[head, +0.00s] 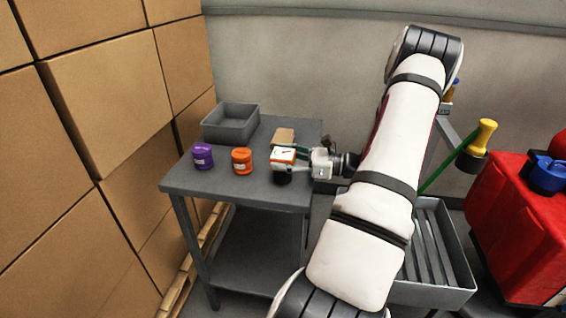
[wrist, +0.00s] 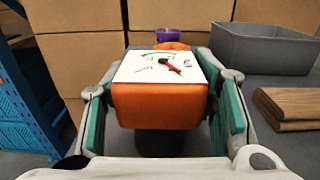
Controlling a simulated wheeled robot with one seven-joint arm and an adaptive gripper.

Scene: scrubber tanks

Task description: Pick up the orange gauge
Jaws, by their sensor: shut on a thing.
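The orange gauge (wrist: 157,104) is a boxy orange block with a white dial face bearing a green arc and a red needle. In the head view the gauge (head: 283,154) is above the right part of the grey table, at my gripper. My gripper (head: 290,161) reaches in from the right. In the wrist view the green-padded fingers of my gripper (wrist: 160,120) stand on both sides of the gauge and are shut on it. A dark round part shows below the gauge. Whether it touches the table is hard to tell.
A grey bin (head: 231,122) stands behind, and a brown wooden block (head: 284,136) lies behind the gauge. Cardboard boxes (head: 105,95) rise at the left.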

